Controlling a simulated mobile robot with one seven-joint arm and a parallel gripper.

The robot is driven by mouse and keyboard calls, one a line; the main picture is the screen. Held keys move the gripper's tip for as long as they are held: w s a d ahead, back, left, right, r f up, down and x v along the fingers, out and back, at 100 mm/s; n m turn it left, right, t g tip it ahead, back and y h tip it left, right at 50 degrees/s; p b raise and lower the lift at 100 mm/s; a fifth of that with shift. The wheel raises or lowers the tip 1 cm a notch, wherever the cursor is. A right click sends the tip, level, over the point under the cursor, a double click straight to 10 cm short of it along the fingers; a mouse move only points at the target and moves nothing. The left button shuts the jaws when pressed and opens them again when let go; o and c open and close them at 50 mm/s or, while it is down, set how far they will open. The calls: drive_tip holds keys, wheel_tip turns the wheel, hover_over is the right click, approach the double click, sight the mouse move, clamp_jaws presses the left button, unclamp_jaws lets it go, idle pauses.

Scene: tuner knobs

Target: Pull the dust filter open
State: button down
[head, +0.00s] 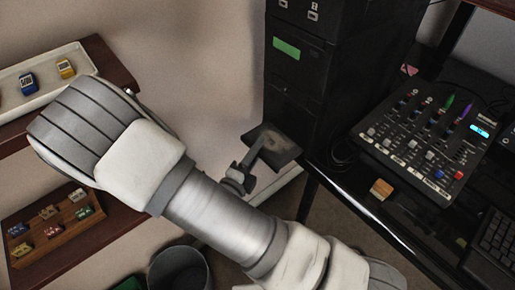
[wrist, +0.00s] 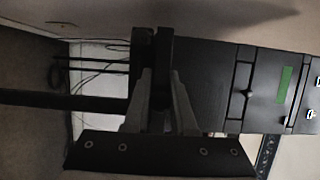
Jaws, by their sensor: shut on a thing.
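The dust filter is a dark flat panel (head: 288,151) that stands out from the lower front of the black tower cabinet (head: 300,75). In the wrist view the filter (wrist: 165,60) appears as a narrow dark upright shape between and beyond the grey fingertips. My gripper (head: 262,140) is at the panel in the head view, partly hidden by my arm. In the wrist view my gripper (wrist: 158,85) has its fingers close together, shut on the filter's edge. The exact contact is dark and hard to see.
A black desk with a mixer (head: 425,140), a small orange-topped block (head: 381,189) and a keyboard (head: 497,240) stands right. Wooden shelves (head: 110,225) with small items are left. A grey bin (head: 180,270) is below my arm. Cables (wrist: 95,58) hang beyond the cabinet.

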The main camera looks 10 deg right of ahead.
idle(0.7)
drive_tip(key=s+a+p, duration=0.2)
drive_tip(key=a, duration=0.1)
drive_tip(key=shift+s+a, duration=0.2)
drive_tip(key=shift+a, duration=0.1)
drive_tip(key=c, duration=0.8)
unclamp_jaws()
drive_tip(key=shift+o, duration=0.2)
